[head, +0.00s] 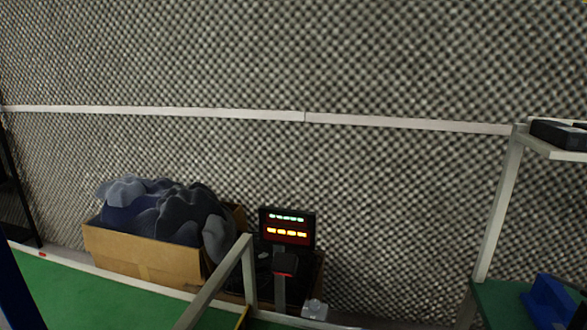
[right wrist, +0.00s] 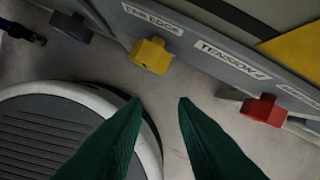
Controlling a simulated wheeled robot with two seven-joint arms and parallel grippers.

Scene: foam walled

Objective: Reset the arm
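My right gripper (right wrist: 160,101) shows in the right wrist view as two dark green fingers. They are apart, with nothing between the tips, above a grey floor. A grey panel edge runs across the top of that view, beyond the fingertips. It carries a yellow knob (right wrist: 151,55), a red knob (right wrist: 264,110) by a label reading "TENSION", and a dark knob (right wrist: 71,26). The fingers touch none of them. Neither gripper shows in the head view, and my left gripper is in no view.
In the head view, a cardboard box (head: 142,257) holding dark, lumpy material stands by the foam wall (head: 400,60). Beside it is a lit display (head: 287,229). A light metal frame (head: 249,275) rises in front. A shelf rack (head: 497,205) stands at right, with a blue object (head: 552,302) low down.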

